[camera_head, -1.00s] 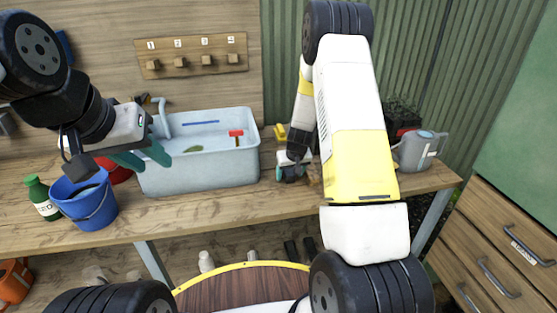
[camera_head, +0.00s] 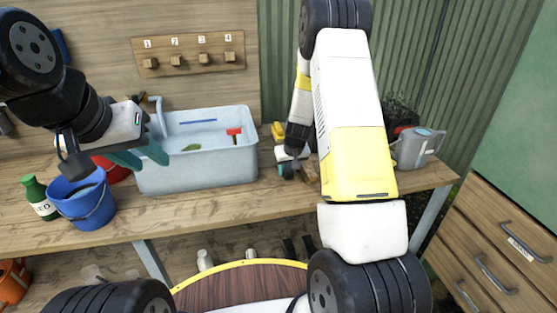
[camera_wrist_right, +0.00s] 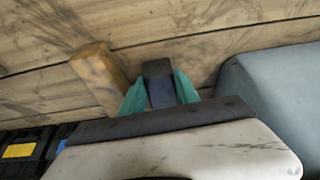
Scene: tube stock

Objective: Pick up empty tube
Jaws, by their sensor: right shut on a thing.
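My right gripper (camera_head: 288,171) is low over the workbench, right of the pale blue tub (camera_head: 200,175). In the right wrist view its teal fingers (camera_wrist_right: 160,90) are shut on a dark blue-grey thing (camera_wrist_right: 159,72). I cannot tell whether this is the empty tube; the fingers hide its sides. My left gripper (camera_head: 140,157) is open, its teal fingers apart at the tub's left end, with nothing seen between them.
A wooden block (camera_wrist_right: 98,72) lies left of the right fingers in the wrist view. The tub holds a red-headed piece (camera_head: 234,133), a green piece and a blue strip. A blue bucket (camera_head: 85,205), green bottle (camera_head: 38,198) and grey watering can (camera_head: 416,148) stand on the workbench (camera_head: 215,205).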

